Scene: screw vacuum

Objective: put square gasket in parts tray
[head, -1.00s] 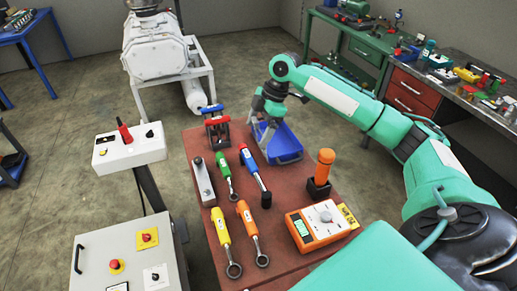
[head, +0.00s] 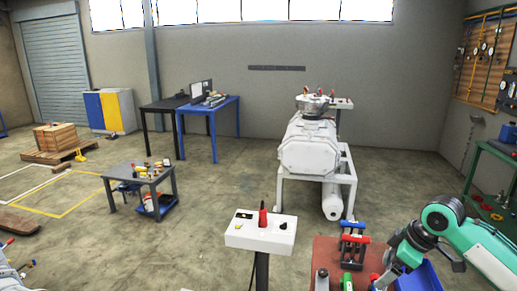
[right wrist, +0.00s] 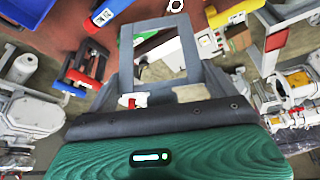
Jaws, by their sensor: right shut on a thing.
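The square gasket (right wrist: 188,48) is a grey square frame with an open middle, seen in the right wrist view. My right gripper (right wrist: 165,92) is shut on its near side and holds it out in front of the jaws. In the head view my right gripper (head: 384,280) is at the bottom right, beside the blue parts tray (head: 422,277), which the lower picture edge cuts off. A blue corner, apparently the tray (right wrist: 28,8), shows at the top left of the right wrist view. I cannot make out the gasket in the head view. My left gripper is not in view.
The red-brown table (head: 325,250) holds a red-and-blue stand (head: 353,245) and hand tools near the gripper. A white control box (head: 260,232) stands left of the table. A large white pump (head: 312,150) stands behind.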

